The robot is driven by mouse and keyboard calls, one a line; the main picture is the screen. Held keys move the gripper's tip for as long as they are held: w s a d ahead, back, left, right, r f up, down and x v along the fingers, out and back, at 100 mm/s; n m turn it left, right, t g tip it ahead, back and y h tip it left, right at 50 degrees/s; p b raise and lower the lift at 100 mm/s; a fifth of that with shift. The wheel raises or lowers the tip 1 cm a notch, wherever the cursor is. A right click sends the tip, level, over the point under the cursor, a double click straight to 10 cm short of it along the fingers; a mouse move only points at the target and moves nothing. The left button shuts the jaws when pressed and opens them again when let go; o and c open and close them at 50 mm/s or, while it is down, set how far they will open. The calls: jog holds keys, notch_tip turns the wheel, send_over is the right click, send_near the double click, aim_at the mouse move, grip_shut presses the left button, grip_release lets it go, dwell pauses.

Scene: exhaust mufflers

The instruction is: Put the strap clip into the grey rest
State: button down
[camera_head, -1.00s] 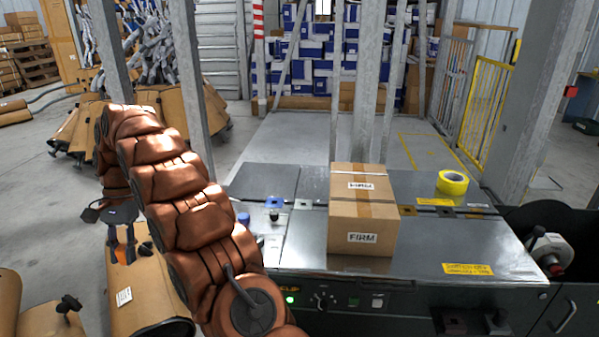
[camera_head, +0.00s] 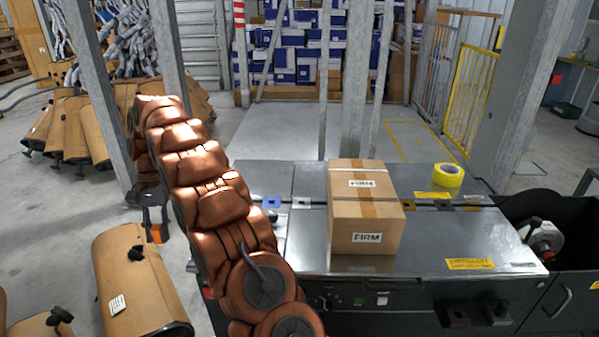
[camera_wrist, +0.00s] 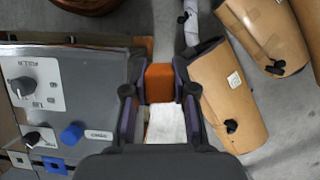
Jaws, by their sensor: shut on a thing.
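My gripper (camera_head: 155,230) hangs left of the bench, above the floor, at the end of my brown arm. In the wrist view its fingers (camera_wrist: 160,92) are shut on an orange piece, which I take to be the strap clip (camera_wrist: 160,80); a white patch shows just below it. The clip's full shape is hidden by the fingers. A light grey square, likely the grey rest (camera_head: 301,202), lies on the bench right of a blue square (camera_head: 271,202). In the wrist view a pale square frame (camera_wrist: 20,160) sits left of the blue one (camera_wrist: 55,165), well apart from the gripper.
A cardboard box (camera_head: 365,215) stands on the metal bench (camera_head: 300,245), with a yellow tape roll (camera_head: 448,175) behind right. A panel with knobs (camera_wrist: 35,85) is left of my gripper in the wrist view. Tan mufflers (camera_head: 140,285) lie on the left floor. Grey posts (camera_head: 170,60) rise behind.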

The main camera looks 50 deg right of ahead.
jog(key=shift+d+r, duration=0.1)
jog(key=shift+d, duration=0.35)
jog(key=shift+d+f+n+p, duration=0.35)
jog(key=shift+d+n, duration=0.05)
jog(key=shift+d, duration=0.35)
jog(key=shift+d, duration=0.1)
